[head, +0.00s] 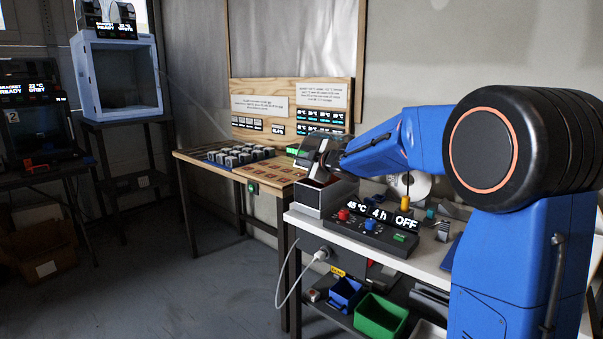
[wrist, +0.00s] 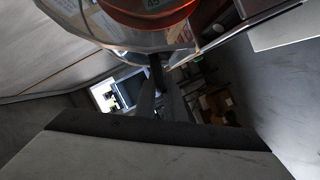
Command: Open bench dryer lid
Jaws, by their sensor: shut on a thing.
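The bench dryer (head: 322,200) is a grey box on the white-topped bench at the right. Its clear, dark-edged lid (head: 313,152) stands tilted up above the box, with a reddish gap beneath it. My gripper (head: 333,160) is at the lid's edge, shut on the lid; the exact grip is small and partly hidden by my wrist. In the wrist view, the narrow fingers (wrist: 158,78) meet at the edge of the clear lid (wrist: 110,30), and a red-orange round thing (wrist: 150,10) shows through it. The dryer panel (head: 378,222) reads 45 °C, 4 h, OFF.
A wooden bench (head: 205,165) with several grey blocks stands left of the dryer. A white spool (head: 408,188) and small tools are on the bench right of it. Blue (head: 346,294) and green (head: 380,315) bins sit below.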

